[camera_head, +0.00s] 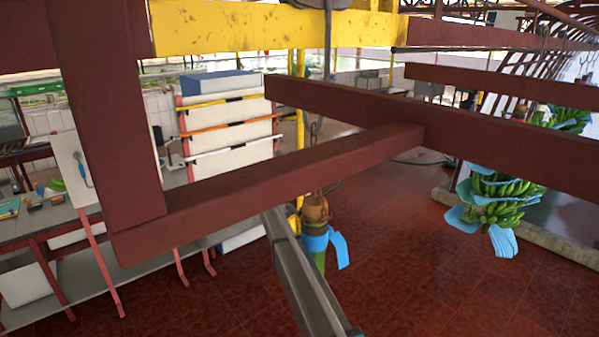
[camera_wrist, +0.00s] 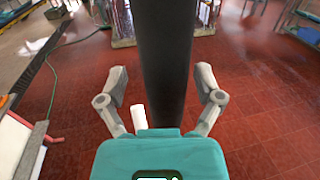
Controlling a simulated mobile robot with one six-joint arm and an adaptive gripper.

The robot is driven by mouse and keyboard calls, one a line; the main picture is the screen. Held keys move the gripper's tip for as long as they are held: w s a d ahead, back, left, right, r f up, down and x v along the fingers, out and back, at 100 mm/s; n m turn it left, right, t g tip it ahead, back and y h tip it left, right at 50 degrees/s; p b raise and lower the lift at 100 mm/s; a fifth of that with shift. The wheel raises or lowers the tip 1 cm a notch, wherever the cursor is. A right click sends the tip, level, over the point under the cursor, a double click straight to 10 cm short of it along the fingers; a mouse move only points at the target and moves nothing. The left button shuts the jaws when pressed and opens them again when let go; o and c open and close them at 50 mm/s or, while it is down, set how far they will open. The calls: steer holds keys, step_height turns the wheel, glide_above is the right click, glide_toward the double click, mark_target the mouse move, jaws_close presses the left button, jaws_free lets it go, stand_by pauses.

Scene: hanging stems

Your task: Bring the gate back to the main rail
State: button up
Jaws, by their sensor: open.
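My gripper (camera_wrist: 165,95) shows in the wrist view with a teal body and two grey fingers spread apart. A dark upright bar (camera_wrist: 166,50) runs between the fingers, with a gap on each side. Its lower end is hidden behind the gripper body. In the head view, dark red beams (camera_head: 280,180) cross overhead and join at the right of centre. A yellow beam (camera_head: 270,30) runs along the top. A grey metal bar (camera_head: 300,275) slants down below the beams. The frames do not make clear which piece is the gate or the main rail.
A stem with blue wrapping (camera_head: 316,240) hangs right of the grey bar. A banana bunch with blue sheets (camera_head: 495,210) hangs at the right. A white cabinet (camera_head: 228,130) and worktable stand at the left. Red tiled floor (camera_head: 430,285) is clear at the lower right.

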steer(key=shift+a, duration=0.1)
steer(key=v, duration=1.1)
steer(key=shift+s+a, duration=0.25)
steer(key=shift+a, duration=0.05)
